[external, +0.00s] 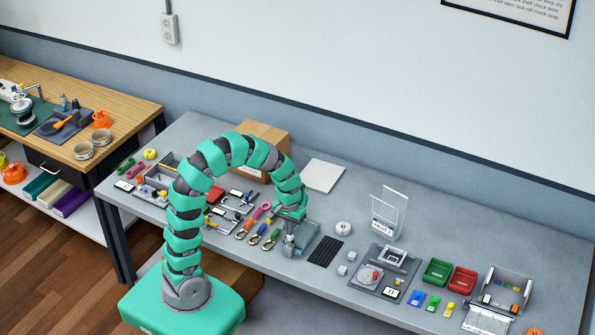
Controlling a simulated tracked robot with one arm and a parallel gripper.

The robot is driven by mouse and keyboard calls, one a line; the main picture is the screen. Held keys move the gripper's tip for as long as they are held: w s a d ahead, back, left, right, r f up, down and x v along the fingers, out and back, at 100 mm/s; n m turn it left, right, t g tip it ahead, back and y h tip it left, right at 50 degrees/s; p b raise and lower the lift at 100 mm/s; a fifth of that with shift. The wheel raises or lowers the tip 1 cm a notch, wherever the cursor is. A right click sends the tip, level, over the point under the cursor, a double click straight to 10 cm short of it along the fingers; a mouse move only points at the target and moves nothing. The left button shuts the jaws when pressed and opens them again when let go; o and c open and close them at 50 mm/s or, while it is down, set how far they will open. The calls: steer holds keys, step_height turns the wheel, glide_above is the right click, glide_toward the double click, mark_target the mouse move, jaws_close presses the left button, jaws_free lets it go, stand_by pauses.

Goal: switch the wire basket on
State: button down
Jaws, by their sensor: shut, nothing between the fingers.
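My gripper (289,250) points down over the front middle of the grey bench. It is shut and holds nothing that I can see. A translucent grey-green tray (309,243) lies right beside it; I cannot tell whether they touch. I cannot make out a wire basket or a switch for one. A grey device with a round dial (370,275) sits to the right of my gripper. My arm hides part of the bench behind it.
Several coloured clips (254,239) lie left of my gripper. Black strips (326,251) and small white cubes (343,270) lie to its right. A clear upright stand (389,212), a green bin (437,271) and a red bin (462,279) stand farther right. A cardboard box (262,142) stands behind my arm.

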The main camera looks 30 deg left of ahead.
step_height(320, 180, down, 2)
steer(key=shift+f, duration=0.1)
steer(key=shift+s+f, duration=0.2)
steer(key=shift+f, duration=0.15)
steer(key=shift+a, duration=0.1)
steer(key=shift+w+r, duration=0.15)
steer(key=shift+r, duration=0.3)
step_height(320, 180, up, 14)
steer(key=shift+f, duration=0.2)
steer(key=shift+w, duration=0.1)
